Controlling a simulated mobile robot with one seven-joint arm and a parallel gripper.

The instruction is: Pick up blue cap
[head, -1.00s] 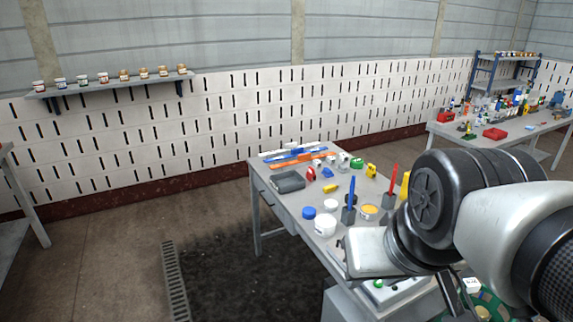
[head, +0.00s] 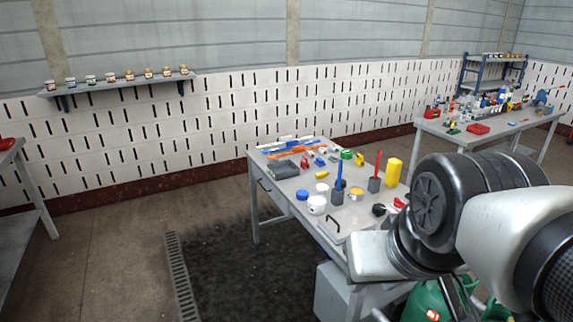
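The blue cap (head: 302,195) is a small round blue piece lying on the grey workbench (head: 262,187), near its left edge. It sits just left of and behind a white tub (head: 317,205). My arm comes in from the right, with its wrist over the near right part of the bench. My gripper (head: 455,298) shows only in part at the bottom right, below the wrist. It is well to the right of and nearer than the cap, apart from it. Its fingertips are mostly hidden, so its opening does not show.
Holders with a blue (head: 339,175) and a red stick (head: 378,163) stand right of the cap. A yellow cylinder (head: 393,172) and grey tray (head: 284,169) are also on the bench. A green object (head: 430,303) is below my wrist. Floor left of the bench is clear.

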